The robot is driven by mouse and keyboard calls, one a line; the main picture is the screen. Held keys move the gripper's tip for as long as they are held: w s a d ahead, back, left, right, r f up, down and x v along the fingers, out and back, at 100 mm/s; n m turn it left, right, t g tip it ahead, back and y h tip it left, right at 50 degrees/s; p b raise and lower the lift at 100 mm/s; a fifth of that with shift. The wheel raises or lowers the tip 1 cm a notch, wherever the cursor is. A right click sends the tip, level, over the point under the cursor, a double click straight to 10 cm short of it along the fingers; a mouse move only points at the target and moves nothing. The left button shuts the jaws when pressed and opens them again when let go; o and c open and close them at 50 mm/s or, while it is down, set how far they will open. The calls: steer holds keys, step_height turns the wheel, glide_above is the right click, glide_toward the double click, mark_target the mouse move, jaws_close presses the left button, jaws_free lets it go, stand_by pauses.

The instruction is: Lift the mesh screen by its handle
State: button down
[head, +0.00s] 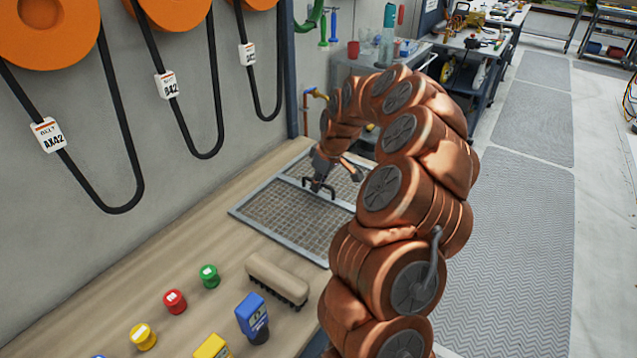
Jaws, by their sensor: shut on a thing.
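The mesh screen (285,215) is a grey wire grid in a metal frame with a crossbar. It lies at the far end of the wooden bench, and my arm hides its right part. Its dark handle (327,193) stands up near the middle of the screen. My gripper (318,184) points down at the handle and is shut on it. The fingertips are small and partly dark against the handle, so the exact grip is hard to see. The screen looks flat and level; I cannot tell whether it is clear of the surface below.
A brush (277,277) lies on the wooden bench (215,240) near the screen. Green (209,275), red (174,301) and yellow (143,336) knobs and a blue tool (251,315) stand closer. A copper tap (315,94) is behind the screen. Belts (130,160) hang on the wall.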

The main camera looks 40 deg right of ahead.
steer(key=shift+r, duration=0.1)
stand_by(0.6)
steer(key=shift+r+p, duration=0.3)
steer(key=shift+r, duration=3.15)
